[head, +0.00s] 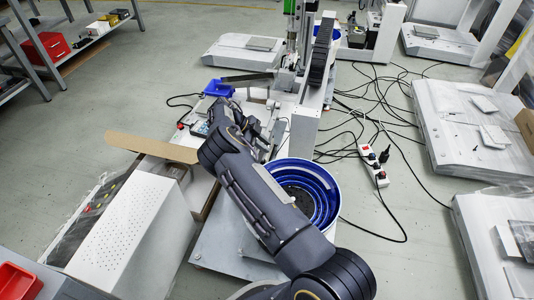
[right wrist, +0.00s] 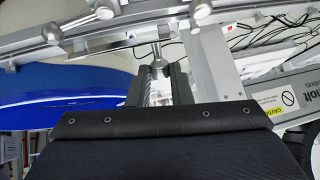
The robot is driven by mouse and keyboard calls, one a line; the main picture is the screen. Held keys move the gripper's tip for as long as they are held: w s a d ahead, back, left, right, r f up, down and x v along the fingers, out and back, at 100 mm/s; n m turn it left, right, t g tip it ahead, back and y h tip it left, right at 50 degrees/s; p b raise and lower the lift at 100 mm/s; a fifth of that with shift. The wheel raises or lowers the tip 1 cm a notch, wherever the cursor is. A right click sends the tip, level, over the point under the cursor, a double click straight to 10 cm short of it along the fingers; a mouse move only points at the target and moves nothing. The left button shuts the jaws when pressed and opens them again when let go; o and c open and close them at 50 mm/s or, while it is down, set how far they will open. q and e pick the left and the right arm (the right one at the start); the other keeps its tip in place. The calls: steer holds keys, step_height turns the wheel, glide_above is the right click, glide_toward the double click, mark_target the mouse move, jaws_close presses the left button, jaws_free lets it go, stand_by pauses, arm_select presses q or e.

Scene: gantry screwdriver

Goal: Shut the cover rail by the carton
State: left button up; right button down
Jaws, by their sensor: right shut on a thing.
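In the right wrist view a grey metal rail (right wrist: 110,37) crosses the top of the picture, with a short stem ending in a round knob (right wrist: 159,70). My right gripper (right wrist: 160,72) is shut on this knob, one dark finger on each side. In the head view my right gripper (head: 262,133) is beside the gantry machine, and my arm hides much of the rail there. The brown carton (head: 150,147) has a flap sticking out to the left of my right wrist. My left gripper is not in view.
A blue round feeder bowl (head: 325,190) stands right of my forearm. A white perforated box (head: 125,225) is at the lower left. A small blue bin (head: 219,88) sits beyond the wrist. A power strip (head: 373,165) and loose cables lie on the floor to the right.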

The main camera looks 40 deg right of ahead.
steer(key=shift+w+a+g+h+b, duration=0.2)
steer(key=shift+w+g+h+b, duration=0.2)
steer(key=shift+g+h+b, duration=0.5)
steer(key=c, duration=1.3)
jaws_free()
